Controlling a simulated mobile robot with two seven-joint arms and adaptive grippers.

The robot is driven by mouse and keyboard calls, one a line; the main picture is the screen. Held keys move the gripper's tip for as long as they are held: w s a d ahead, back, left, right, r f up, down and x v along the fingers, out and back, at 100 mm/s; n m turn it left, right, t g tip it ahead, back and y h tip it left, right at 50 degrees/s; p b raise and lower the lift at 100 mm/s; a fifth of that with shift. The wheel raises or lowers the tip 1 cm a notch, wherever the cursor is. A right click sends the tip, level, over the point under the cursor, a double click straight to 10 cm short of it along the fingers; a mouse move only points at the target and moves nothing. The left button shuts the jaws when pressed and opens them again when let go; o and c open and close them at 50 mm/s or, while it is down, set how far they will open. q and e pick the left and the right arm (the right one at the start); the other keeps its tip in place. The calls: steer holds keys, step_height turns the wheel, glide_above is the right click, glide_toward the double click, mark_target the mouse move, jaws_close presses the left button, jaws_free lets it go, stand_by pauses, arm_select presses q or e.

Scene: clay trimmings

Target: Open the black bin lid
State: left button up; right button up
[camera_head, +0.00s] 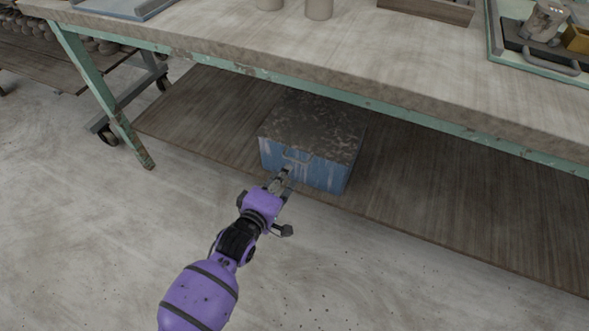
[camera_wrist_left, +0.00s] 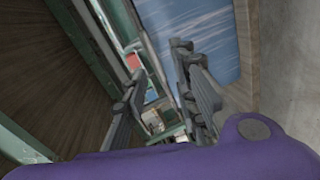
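A blue bin (camera_head: 318,174) with a dark, worn, speckled lid (camera_head: 318,126) sits on the low wooden shelf under the workbench. The lid lies flat and closed on it. A small handle (camera_head: 297,155) shows on the bin's front face near the top edge. My left gripper (camera_head: 286,172) is at that front face, just below the handle; I cannot tell whether it touches. In the left wrist view its two fingers (camera_wrist_left: 158,72) stand apart with nothing visible between them, and the blue bin side (camera_wrist_left: 203,40) is close beside the right finger. My right gripper is not in view.
The workbench top (camera_head: 300,45) overhangs the shelf (camera_head: 440,200), and its green front rail (camera_head: 400,117) runs above the bin. A green table leg (camera_head: 112,105) and a caster (camera_head: 107,135) stand at left. The concrete floor (camera_head: 400,290) in front is clear.

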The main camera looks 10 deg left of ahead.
mark_target(296, 160)
arm_select(q)
steer(key=w+d+b, duration=0.1)
steer(key=w, duration=0.1)
steer(key=w+f+n, duration=0.1)
steer(key=w, duration=0.2)
steer(key=w+d+n+b, duration=0.1)
steer(key=w, duration=0.1)
steer(key=shift+w+d+f+b, duration=0.15)
steer(key=shift+w+d+b, duration=0.1)
steer(key=shift+d+b, duration=0.1)
jaws_close()
